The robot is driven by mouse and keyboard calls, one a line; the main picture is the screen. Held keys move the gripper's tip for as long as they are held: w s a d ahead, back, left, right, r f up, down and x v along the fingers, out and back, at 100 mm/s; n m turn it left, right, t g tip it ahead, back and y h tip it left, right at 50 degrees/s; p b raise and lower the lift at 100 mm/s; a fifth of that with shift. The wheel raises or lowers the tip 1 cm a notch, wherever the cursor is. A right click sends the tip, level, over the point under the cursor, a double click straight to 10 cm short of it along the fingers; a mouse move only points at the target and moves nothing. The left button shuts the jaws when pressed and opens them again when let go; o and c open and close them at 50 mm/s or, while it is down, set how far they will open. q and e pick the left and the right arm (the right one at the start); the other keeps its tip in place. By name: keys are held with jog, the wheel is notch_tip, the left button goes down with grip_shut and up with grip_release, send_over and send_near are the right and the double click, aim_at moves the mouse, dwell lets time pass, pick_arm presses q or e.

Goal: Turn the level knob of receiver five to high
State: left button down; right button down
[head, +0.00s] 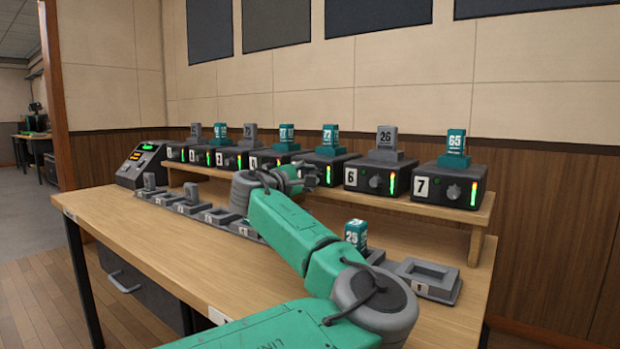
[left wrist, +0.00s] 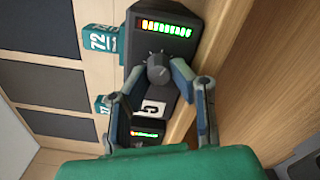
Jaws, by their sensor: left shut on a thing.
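Receiver five (head: 338,168) stands on the raised shelf in the head view. My left gripper (head: 301,179) covers its knob and number label there. In the left wrist view the receiver (left wrist: 187,48) shows a dark round knob (left wrist: 157,70), a white number label and a lit level bar (left wrist: 166,29) running through red, orange, yellow and green. A teal block marked 72 (left wrist: 100,40) sits on top of it. The two fingers of my left gripper, also in the left wrist view (left wrist: 157,74), are shut on the knob, one on each side. My right gripper is not in view.
Receiver six (head: 380,178) and receiver seven (head: 448,186) stand to the right on the shelf (head: 425,207); several others stand to the left. Below are slotted holders (head: 427,279) and a teal block marked 25 (head: 356,235). A console (head: 142,165) is at the far left.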

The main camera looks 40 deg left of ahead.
pick_arm(q)
jog(key=shift+w+d+f, duration=0.1)
jog(key=shift+d+f, duration=0.05)
jog(key=c, duration=1.4)
grip_release()
